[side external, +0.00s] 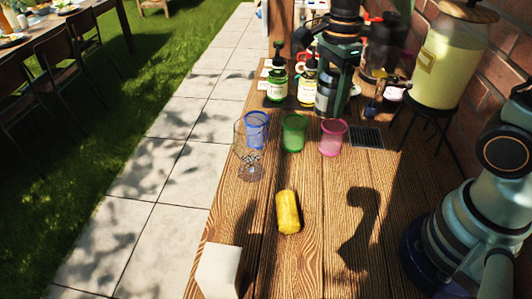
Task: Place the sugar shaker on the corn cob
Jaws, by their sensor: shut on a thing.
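The yellow corn cob (288,212) lies on the wooden table, in the middle of the side external view. My gripper (338,88) comes down from the top of the picture, at the back of the table as seen here. It is shut on a dark grey cylinder with a pale label, which looks like the sugar shaker (325,93). The shaker is upright and up-left of the pink cup in the picture, well apart from the corn cob. My gripper hides part of the shaker. Their shadow falls on the table right of the corn cob.
Blue (257,128), green (293,134) and pink (332,138) cups stand behind the corn cob, with a clear glass (248,158) at left. Pump bottles (278,84) stand farther back. A drink dispenser (448,62) is at right, a white block (219,272) at front left. Table around the cob is clear.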

